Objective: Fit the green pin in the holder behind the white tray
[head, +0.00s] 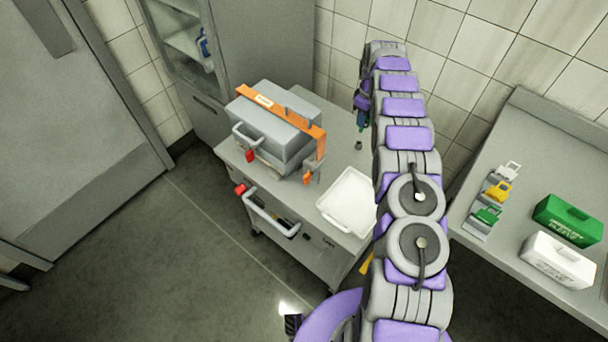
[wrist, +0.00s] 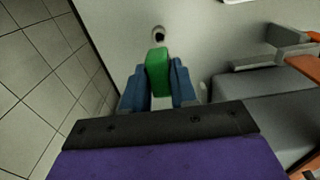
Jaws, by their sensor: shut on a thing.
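The green pin (wrist: 158,72) is clamped between the two blue fingers of my gripper (wrist: 160,85) in the wrist view. A small holder with a dark opening (wrist: 158,33) stands just beyond the pin's far end, and a gap of grey top shows between them. In the head view my gripper (head: 363,119) hangs over the back of the grey cart, close to the small dark holder (head: 358,146). The white tray (head: 348,201) lies nearer on the cart top, partly behind my arm. The pin's lower end is hidden.
A grey machine (head: 270,130) with an orange band stands on the cart's left side; it also shows in the wrist view (wrist: 265,105). The tiled wall is close behind. The right bench (head: 545,135) holds coloured clips, a green box (head: 567,219) and a white box (head: 557,260).

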